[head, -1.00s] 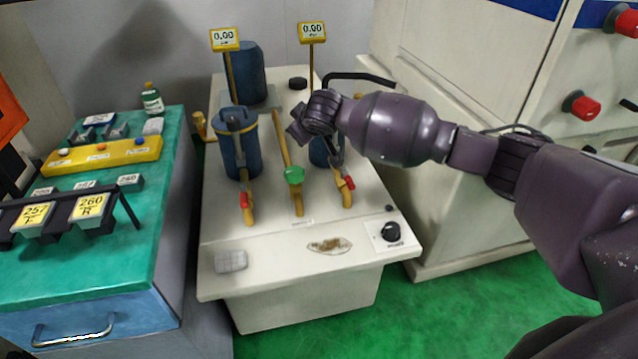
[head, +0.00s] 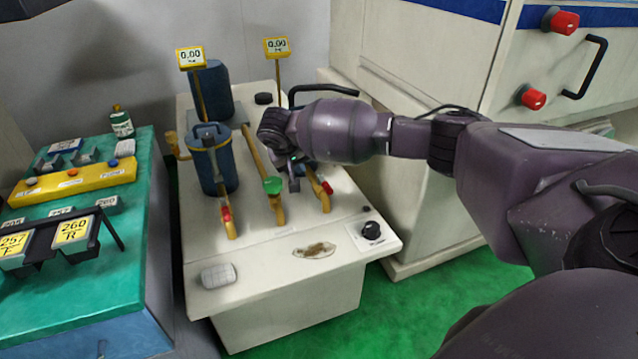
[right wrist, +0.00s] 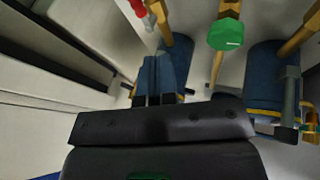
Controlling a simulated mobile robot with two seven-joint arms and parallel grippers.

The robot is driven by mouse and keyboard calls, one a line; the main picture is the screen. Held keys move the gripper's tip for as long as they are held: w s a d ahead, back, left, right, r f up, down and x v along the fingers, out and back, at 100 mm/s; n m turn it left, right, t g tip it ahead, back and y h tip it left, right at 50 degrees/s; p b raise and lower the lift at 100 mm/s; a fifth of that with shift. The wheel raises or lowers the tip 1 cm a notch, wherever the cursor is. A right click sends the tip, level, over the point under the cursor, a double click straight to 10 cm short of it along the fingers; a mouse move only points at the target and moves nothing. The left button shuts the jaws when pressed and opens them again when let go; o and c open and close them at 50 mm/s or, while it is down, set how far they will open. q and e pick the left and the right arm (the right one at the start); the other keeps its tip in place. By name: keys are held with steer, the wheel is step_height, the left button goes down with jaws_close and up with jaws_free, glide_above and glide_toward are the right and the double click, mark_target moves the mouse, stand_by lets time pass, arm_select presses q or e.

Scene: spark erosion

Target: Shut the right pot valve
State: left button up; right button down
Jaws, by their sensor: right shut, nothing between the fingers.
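The right pot valve (head: 327,187) has a red handle on a yellow pipe, in front of the right pot. In the right wrist view its red handle (right wrist: 138,9) shows at the top, beyond the fingertips. The blue right pot (right wrist: 178,58) shows behind the fingers there; my right arm mostly hides it in the head view. My right gripper (head: 294,184) is shut and empty, pointing down between the green valve (head: 272,185) and the red handle, a little left of the handle. It also shows in the right wrist view (right wrist: 153,98). My left gripper is out of view.
The left pot (head: 214,165) and its red valve (head: 226,213) stand to the left. Two gauges on posts read 0.00. A black knob (head: 371,230) sits at the front right of the white bench (head: 270,270). A green-topped bench (head: 100,260) is at left.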

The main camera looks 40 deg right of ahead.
steer(key=b, duration=0.3)
glide_toward(324, 187)
step_height(324, 187, down, 5)
steer(key=w, duration=0.3)
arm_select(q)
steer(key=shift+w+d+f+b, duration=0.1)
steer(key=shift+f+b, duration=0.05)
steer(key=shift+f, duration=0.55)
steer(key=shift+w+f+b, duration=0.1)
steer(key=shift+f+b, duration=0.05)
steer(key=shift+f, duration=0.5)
arm_select(e)
steer(key=shift+s+d+f, duration=0.2)
steer(key=shift+s+d, duration=0.15)
steer(key=shift+d, duration=0.25)
steer(key=shift+s+d+f, duration=0.15)
steer(key=shift+s+d, duration=0.2)
steer(key=shift+d, duration=0.25)
steer(key=shift+s+d+r+p, duration=0.1)
steer(key=shift+d+r+p, duration=0.1)
steer(key=shift+p, duration=0.35)
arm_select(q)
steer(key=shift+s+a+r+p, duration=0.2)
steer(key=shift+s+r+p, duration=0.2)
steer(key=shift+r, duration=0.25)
arm_select(e)
steer(key=shift+f+n, duration=0.1)
steer(key=shift+n, duration=0.3)
